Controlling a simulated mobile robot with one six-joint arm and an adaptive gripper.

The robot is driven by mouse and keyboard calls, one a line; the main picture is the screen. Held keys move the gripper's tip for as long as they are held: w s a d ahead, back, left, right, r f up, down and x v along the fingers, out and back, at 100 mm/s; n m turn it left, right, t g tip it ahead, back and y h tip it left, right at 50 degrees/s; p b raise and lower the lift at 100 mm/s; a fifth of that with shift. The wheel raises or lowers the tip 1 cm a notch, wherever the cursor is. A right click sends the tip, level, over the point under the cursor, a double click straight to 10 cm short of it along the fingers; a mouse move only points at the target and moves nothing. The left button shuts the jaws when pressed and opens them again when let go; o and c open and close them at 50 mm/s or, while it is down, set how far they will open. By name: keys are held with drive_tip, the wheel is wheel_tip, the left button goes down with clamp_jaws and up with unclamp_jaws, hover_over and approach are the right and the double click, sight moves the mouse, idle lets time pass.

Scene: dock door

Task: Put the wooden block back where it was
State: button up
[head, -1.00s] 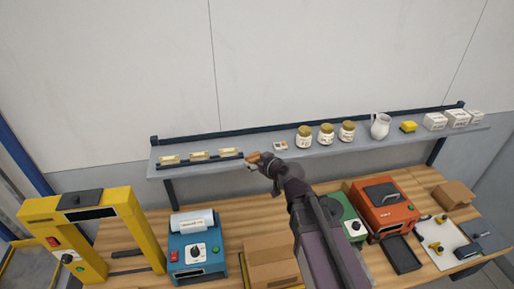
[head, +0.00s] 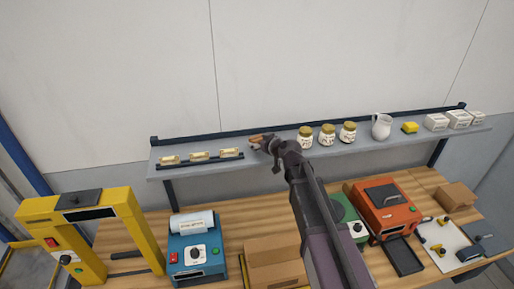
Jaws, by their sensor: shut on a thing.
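The wooden block (head: 257,138) is a small brown piece at the tip of my gripper (head: 264,142). My gripper is shut on it and holds it over the grey shelf (head: 350,149), just right of the small cream pieces on the rack. The gripper hides part of the block. I cannot tell whether the block touches the shelf.
On the shelf, several cream pieces (head: 200,156) stand at the left. Jars (head: 305,138), a white jug (head: 381,127), a yellow sponge-like block (head: 410,128) and white boxes (head: 459,119) stand to the right. A dark rail (head: 200,137) runs along the back. Below is a cluttered wooden bench (head: 140,235).

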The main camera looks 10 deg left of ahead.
sight(258, 153)
drive_tip(key=shift+w, duration=0.1)
drive_tip(key=shift+w, duration=0.25)
drive_tip(key=shift+w+a+f+b, duration=0.1)
drive_tip(key=shift+w+f+b, duration=0.2)
drive_tip(key=shift+f+b, duration=1.55)
drive_tip(key=shift+f, duration=0.2)
drive_tip(key=o, duration=0.9)
drive_tip(key=shift+r, duration=0.1)
drive_tip(key=shift+r, duration=0.15)
drive_tip(key=p+v, duration=0.4)
drive_tip(key=v, duration=0.8)
drive_tip(key=shift+s+p, duration=0.1)
drive_tip(key=shift+p, duration=0.25)
